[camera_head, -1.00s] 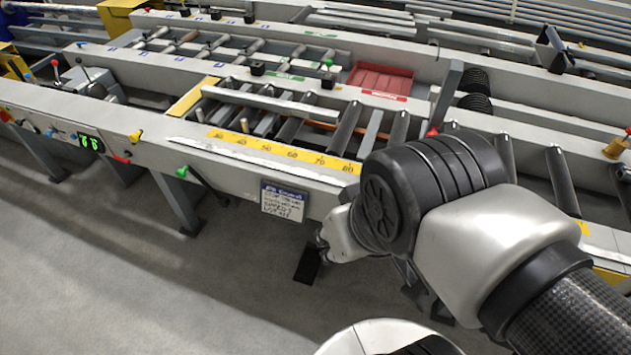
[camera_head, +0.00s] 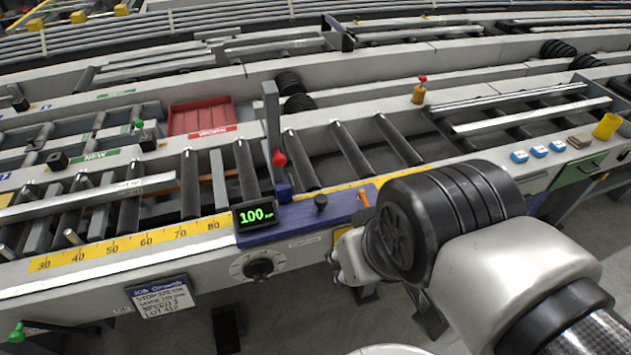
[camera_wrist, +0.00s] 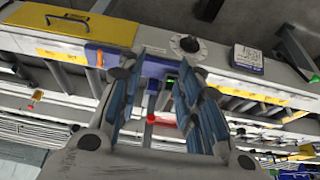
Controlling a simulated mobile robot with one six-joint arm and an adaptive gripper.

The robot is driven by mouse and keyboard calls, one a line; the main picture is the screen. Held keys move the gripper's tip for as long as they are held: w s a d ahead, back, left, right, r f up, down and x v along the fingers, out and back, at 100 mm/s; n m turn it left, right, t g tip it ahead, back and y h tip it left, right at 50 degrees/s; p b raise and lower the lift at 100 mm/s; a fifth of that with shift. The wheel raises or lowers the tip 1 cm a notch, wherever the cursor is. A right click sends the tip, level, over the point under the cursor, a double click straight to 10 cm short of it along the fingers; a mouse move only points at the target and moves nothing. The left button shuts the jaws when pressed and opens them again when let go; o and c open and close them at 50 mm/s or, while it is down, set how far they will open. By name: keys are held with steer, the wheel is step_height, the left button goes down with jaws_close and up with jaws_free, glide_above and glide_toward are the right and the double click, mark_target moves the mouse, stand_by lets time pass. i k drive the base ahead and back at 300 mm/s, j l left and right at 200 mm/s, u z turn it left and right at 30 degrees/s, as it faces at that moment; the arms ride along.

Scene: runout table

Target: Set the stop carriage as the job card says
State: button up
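The stop carriage (camera_head: 300,221) is a blue plate on the front rail by the yellow scale (camera_head: 130,246), beyond its printed 80. Its display (camera_head: 255,214) reads 100. It has a black knob (camera_head: 320,202), an orange lever (camera_head: 364,197) and a grey upright post (camera_head: 272,125) with a red knob. The job card (camera_head: 162,297) hangs below the rail at left; its small print is only partly readable, with a speed 3 line. My gripper (camera_wrist: 166,65) is open and empty in the wrist view, pointing towards the carriage, apparently apart from it. In the head view my arm partly hides it.
A round dial (camera_head: 258,266) sits on the front face below the display. A red bin (camera_head: 200,117) stands behind the rollers. Floor is visible below the rail.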

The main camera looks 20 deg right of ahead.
mark_target(256, 222)
steer(key=i+l, duration=0.35)
steer(key=l, duration=0.15)
steer(key=i+l+u, duration=0.1)
steer(key=i+l, duration=0.25)
steer(key=l, duration=0.1)
